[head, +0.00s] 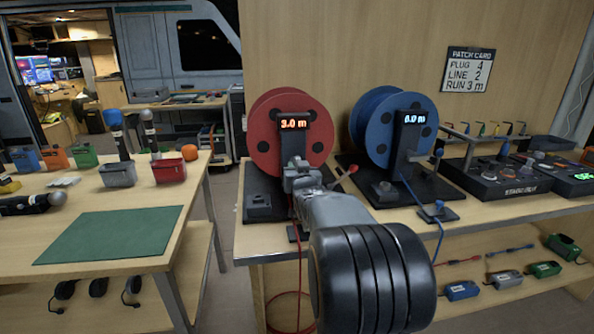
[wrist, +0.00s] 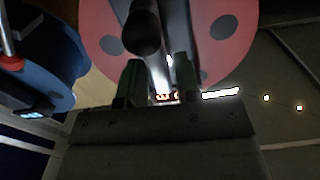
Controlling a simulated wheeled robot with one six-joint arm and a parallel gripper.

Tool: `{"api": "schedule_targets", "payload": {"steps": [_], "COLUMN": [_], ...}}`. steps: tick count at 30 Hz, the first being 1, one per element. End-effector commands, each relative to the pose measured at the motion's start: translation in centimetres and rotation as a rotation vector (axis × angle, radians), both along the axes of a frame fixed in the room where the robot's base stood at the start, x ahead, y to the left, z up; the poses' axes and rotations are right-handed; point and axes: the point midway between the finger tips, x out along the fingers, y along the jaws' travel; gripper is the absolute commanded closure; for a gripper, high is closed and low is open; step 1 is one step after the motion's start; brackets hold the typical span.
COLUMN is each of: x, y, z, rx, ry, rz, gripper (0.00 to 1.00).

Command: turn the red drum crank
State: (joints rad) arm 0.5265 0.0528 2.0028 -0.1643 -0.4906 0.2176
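The red drum (head: 262,110) stands on a dark base on the right bench, with a lit "3.0 m" readout (head: 293,124) on its post. My gripper (head: 303,180) is in front of the drum's post and hides most of the crank there. In the wrist view the drum's red face (wrist: 222,45) fills the top. A dark round grip (wrist: 142,32) and a pale bar appear between or just beyond my two fingers (wrist: 155,82). I cannot tell whether the fingers touch them. A red-tipped lever (head: 345,175) sticks out right of my gripper.
The blue drum (head: 368,112) stands close on the right, reading 0.0 m. A control box (head: 497,180) is farther right. A patch card (head: 468,69) on the wall reads plug 4, line 2, run 3 m. A red cable (head: 299,260) hangs below. The left table (head: 100,280) has microphones and boxes.

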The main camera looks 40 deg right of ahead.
Motion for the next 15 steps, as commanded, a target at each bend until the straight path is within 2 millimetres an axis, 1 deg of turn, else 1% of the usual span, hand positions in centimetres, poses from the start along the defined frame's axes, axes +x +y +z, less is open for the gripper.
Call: {"api": "schedule_targets", "payload": {"steps": [1,4,11,15], "x": [0.0,-0.02,-0.08,-0.88], "y": [-0.01,-0.04,-0.04,0.34], "z": [0.0,0.0,-0.01,0.07], "rx": [0.0,0.0,0.0,0.0], "ry": [0.0,0.0,0.0,-0.001], "rz": [0.0,-0.001,-0.001,-0.002], "gripper": [0.65,0.55,0.55,0.55]}}
